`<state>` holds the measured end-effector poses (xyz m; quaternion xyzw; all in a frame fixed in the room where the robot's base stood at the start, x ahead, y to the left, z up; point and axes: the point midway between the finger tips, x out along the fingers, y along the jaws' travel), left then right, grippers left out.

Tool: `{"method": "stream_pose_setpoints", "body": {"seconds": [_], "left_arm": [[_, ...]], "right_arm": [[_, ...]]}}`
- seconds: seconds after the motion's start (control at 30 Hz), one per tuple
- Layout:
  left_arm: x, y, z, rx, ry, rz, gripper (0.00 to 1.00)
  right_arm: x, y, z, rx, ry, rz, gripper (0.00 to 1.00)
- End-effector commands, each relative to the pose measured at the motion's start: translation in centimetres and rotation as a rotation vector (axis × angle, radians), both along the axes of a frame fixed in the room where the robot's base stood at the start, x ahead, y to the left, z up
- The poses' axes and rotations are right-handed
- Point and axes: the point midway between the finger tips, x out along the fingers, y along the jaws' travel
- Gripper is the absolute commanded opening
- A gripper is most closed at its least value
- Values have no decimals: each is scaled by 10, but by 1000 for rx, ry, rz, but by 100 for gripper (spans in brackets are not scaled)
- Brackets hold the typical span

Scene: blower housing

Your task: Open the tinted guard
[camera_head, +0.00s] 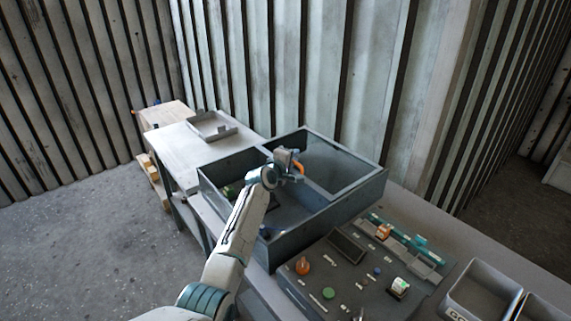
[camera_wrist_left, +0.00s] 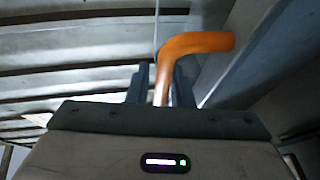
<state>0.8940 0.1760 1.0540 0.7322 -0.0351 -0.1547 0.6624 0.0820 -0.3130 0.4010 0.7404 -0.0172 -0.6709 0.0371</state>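The tinted guard (camera_head: 338,164) is a see-through dark panel in a grey frame on the right part of the blower housing (camera_head: 318,218). The left part of the housing is open from above, and its dark interior shows. An orange handle (camera_head: 300,168) sits at the guard's left edge. My left gripper (camera_head: 294,166) is at this handle. In the left wrist view, the bent orange handle (camera_wrist_left: 198,43) rises between my two close-set fingers, which look shut on its stem. The exact contact is partly hidden. My right gripper is not in view.
A control panel (camera_head: 345,247) with knobs and buttons lies in front of the housing. Grey bins (camera_head: 482,290) stand at the lower right. A pale table (camera_head: 190,148) with a shallow tray (camera_head: 212,127) is at the back left. Corrugated walls stand close behind.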

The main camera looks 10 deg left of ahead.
Motion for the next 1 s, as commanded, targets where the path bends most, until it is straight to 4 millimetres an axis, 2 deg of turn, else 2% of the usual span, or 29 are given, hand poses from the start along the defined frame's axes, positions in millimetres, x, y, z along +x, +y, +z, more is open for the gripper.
{"method": "stream_pose_setpoints", "body": {"seconds": [0.6,0.8,1.0], "left_arm": [[-84,23,13,1,1,1,20],[-95,26,16,2,1,2,20],[-96,26,17,1,3,1,20]], "right_arm": [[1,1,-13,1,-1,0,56],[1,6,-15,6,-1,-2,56],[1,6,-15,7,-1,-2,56]]}}
